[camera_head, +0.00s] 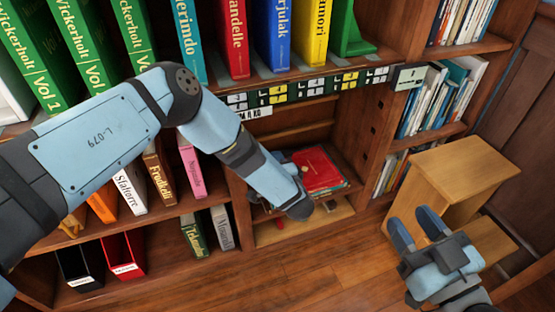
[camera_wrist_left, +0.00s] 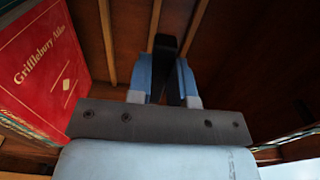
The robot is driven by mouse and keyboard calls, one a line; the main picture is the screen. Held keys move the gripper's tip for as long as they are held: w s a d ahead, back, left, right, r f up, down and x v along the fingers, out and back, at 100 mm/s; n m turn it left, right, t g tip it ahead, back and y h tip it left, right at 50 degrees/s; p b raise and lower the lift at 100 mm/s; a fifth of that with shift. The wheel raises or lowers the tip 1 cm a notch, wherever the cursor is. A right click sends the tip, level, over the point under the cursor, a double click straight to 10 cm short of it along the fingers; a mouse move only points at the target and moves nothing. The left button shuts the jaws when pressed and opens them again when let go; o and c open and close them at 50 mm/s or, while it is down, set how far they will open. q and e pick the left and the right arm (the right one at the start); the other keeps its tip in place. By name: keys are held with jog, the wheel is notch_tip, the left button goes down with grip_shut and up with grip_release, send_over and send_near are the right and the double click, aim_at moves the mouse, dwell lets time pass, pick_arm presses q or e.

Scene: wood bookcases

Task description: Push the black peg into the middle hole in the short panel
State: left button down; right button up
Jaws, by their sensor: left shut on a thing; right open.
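My left gripper (camera_wrist_left: 167,82) is shut on a black peg (camera_wrist_left: 165,43), which stands up between its two blue fingers in the left wrist view. In the head view my left gripper (camera_head: 296,204) is low in the open bookcase compartment, and its fingertips and the peg are hidden there. An upright wood panel (camera_head: 372,125) with several dark holes forms the right side of this compartment. I cannot tell which hole is the middle one of the short panel. The peg's contact with any hole does not show. My right gripper (camera_head: 416,228) is open and empty at the lower right.
A red book (camera_head: 318,168) lies in the compartment beside my left gripper; a red book (camera_wrist_left: 40,65) also shows in the left wrist view. A wooden step stool (camera_head: 455,165) stands beside my right gripper. Books fill the shelves around. The wood floor (camera_head: 310,265) in front is clear.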

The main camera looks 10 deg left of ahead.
pick_arm(q)
jog(key=s+a+p, duration=0.1)
jog(key=s+a, duration=0.1)
jog(key=a, duration=0.1)
jog(key=s+a+p, duration=0.1)
jog(key=shift+a+p, duration=0.25)
jog(key=shift+p, duration=0.05)
pick_arm(e)
jog(key=shift+s+a+f+m+g+h, duration=0.15)
jog(key=shift+s+a+f+m+g, duration=0.15)
jog(key=shift+m, duration=0.2)
jog(key=shift+s+a+f+m+g+h, duration=0.15)
jog(key=shift+s+m+g, duration=0.15)
jog(key=shift+s+m, duration=0.15)
pick_arm(q)
jog(key=shift+p, duration=0.55)
pick_arm(e)
jog(key=shift+w+r, duration=0.15)
jog(key=shift+r, duration=0.6)
pick_arm(q)
jog(key=shift+s+a+p, duration=0.55)
jog(key=shift+a+p, duration=0.05)
jog(key=shift+a, duration=0.25)
pick_arm(e)
jog(key=shift+r, duration=0.6)
pick_arm(q)
jog(key=c, duration=0.9)
grip_release()
jog(key=shift+c, duration=0.2)
